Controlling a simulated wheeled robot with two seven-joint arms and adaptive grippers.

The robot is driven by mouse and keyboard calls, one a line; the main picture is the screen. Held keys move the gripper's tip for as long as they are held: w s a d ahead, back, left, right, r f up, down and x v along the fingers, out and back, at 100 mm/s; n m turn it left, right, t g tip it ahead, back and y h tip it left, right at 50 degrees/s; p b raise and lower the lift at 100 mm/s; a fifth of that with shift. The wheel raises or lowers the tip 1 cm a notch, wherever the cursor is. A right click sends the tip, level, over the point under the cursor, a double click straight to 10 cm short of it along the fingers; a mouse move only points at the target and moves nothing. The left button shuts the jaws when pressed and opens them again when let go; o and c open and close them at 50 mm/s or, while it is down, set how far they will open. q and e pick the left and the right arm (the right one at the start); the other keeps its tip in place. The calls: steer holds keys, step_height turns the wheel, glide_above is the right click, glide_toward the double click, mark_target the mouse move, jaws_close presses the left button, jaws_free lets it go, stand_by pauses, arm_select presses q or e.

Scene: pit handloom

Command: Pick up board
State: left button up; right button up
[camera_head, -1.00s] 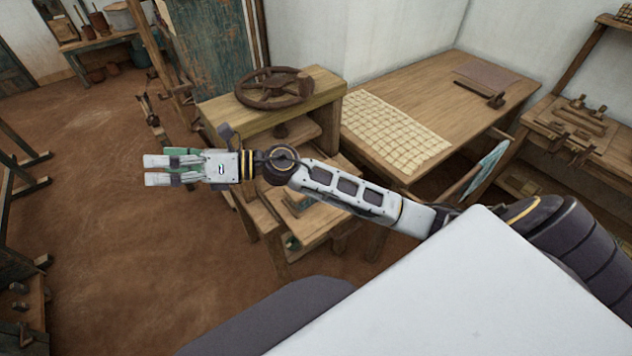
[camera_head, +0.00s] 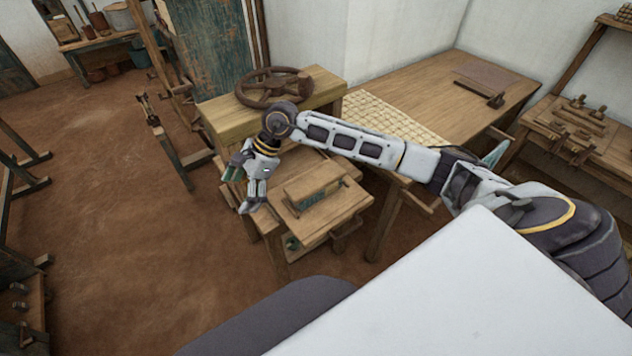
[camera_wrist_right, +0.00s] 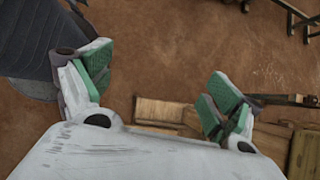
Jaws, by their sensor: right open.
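My right gripper (camera_head: 238,190) points downward at the left edge of the low wooden stand (camera_head: 340,215). In the right wrist view its green-padded fingers stand wide apart, with nothing between them (camera_wrist_right: 160,80). I cannot tell for certain which piece is the board. A thin brownish flat panel (camera_head: 487,76) lies at the back of the large table, far right of the gripper. A small wooden box-like piece (camera_head: 315,186) with a greenish side sits on the low stand, right of the gripper and apart from it. My left gripper is not in view.
A wooden wheel (camera_head: 272,88) lies on the bench (camera_head: 325,92) behind my right arm. The large table (camera_head: 420,78) carries a gridded pale sheet (camera_head: 385,118). A tool bench (camera_head: 570,125) stands at right. The earthen floor (camera_head: 130,230) at left is open.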

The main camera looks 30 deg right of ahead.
steer(key=w+d+f+h, duration=0.1)
steer(key=d+h, duration=0.2)
steer(key=d, duration=0.3)
steer(key=w+d+h, duration=0.2)
steer(key=d, duration=0.4)
steer(key=h, duration=0.4)
glide_above(316, 179)
steer(key=a, duration=0.2)
steer(key=f, duration=0.6)
steer(key=shift+d+p, duration=0.25)
steer(key=shift+p, duration=0.05)
steer(key=shift+f, duration=0.25)
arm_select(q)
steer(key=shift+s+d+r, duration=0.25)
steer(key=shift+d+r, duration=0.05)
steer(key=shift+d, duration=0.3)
arm_select(e)
steer(key=shift+s+d+f+g, duration=0.1)
steer(key=shift+d+f+g, duration=0.2)
steer(key=shift+f, duration=0.55)
steer(key=shift+d+f+n+p, duration=0.2)
steer(key=shift+f+n+p, duration=0.15)
steer(key=shift+f, duration=0.55)
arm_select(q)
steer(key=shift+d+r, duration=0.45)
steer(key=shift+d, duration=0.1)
arm_select(e)
steer(key=shift+d+f, duration=0.15)
steer(key=shift+f, duration=0.65)
